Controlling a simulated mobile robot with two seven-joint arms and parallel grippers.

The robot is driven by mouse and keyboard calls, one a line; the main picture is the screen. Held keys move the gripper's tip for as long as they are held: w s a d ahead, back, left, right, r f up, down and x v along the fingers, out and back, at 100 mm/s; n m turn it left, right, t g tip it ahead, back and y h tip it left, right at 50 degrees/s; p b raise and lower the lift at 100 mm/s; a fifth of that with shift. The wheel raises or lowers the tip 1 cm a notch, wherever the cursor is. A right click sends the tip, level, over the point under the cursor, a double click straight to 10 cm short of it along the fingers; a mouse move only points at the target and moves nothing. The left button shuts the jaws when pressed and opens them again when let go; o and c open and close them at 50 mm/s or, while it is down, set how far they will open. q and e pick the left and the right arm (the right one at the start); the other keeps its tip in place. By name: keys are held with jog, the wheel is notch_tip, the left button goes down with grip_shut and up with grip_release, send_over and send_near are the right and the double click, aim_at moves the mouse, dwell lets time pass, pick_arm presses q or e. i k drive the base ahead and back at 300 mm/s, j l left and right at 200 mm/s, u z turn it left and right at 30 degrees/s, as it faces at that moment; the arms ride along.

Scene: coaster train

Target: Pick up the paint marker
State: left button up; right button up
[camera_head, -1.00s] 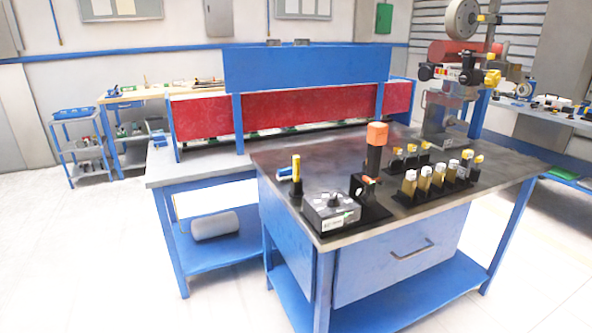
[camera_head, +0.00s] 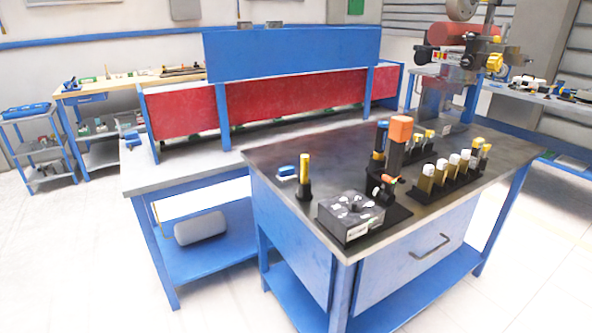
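A yellow stick-like item, which looks like the paint marker (camera_head: 304,168), stands upright in a small black holder (camera_head: 304,192) near the left edge of the dark-topped blue workbench (camera_head: 277,153). Its label is too small to read. Neither of my grippers is in view.
A small blue-and-white item (camera_head: 287,172) lies left of the holder. A grey control box (camera_head: 351,215) stands at the front. An orange-topped tool (camera_head: 400,130) and a rack of yellow bottles (camera_head: 440,180) are to the right. Open floor lies at lower left.

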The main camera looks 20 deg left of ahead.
aim_at(305, 160)
jog(key=i+j, duration=0.1)
jog(key=j, duration=0.5)
jog(key=i+j, duration=0.1)
jog(key=j, duration=0.45)
jog(key=i+j, duration=0.1)
jog(key=j, duration=0.5)
